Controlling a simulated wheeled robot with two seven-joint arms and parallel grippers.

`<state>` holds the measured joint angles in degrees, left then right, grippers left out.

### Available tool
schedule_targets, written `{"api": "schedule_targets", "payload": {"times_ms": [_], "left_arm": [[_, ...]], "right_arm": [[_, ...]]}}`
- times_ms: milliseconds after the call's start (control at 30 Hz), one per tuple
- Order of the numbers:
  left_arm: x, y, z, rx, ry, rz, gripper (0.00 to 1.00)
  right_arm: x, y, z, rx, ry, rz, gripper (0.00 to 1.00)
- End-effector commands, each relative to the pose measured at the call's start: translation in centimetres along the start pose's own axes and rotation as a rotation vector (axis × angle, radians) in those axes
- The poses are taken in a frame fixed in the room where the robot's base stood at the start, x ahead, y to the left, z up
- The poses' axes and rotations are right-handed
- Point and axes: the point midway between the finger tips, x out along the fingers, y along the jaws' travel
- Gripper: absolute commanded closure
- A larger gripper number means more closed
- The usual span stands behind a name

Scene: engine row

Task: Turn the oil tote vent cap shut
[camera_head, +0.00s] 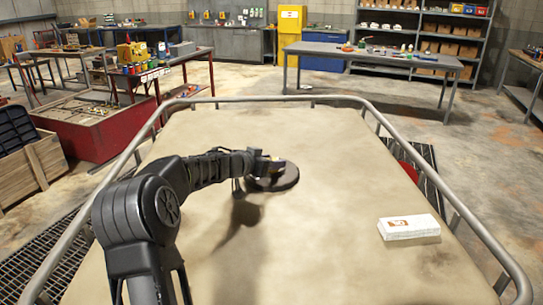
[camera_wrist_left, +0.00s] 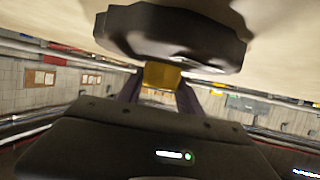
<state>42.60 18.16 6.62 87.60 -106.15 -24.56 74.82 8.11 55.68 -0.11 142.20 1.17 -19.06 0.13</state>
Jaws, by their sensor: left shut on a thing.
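The vent cap is a dark round disc (camera_head: 273,180) on the beige top of the tote (camera_head: 320,150). In the left wrist view, which looks tilted over, the dark cap (camera_wrist_left: 170,35) fills the upper middle. A small yellow block (camera_wrist_left: 162,75) shows at the cap's edge, between my fingers. My left gripper (camera_head: 272,163) reaches in from the left to the cap's far side. In the wrist view my left gripper (camera_wrist_left: 160,90) is shut on the yellow block, which looks like the cap's grip. How the block joins the cap is hidden. My right gripper is out of view.
A metal rail (camera_head: 270,98) runs around the tote top. A white box (camera_head: 408,227) lies on the top at the right. The rest of the top is clear. Work tables (camera_head: 380,56), shelves (camera_head: 425,35) and a red bin (camera_head: 95,125) stand beyond the rail.

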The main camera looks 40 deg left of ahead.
Motion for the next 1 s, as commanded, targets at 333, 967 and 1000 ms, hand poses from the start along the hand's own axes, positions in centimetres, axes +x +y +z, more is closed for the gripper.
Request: {"api": "schedule_targets", "payload": {"times_ms": [333, 967, 1000], "left_arm": [[-0.09, -0.01, -0.26, 0.054, 0.000, 0.121, 0.98], [-0.10, 0.06, -0.16, 0.058, -0.002, 0.133, 0.42], [-0.10, 0.06, -0.14, 0.058, -0.003, 0.133, 0.39]], "right_arm": [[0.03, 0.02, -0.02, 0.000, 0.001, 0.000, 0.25], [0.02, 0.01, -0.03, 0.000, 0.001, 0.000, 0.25], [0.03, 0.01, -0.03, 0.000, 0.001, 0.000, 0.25]]}}
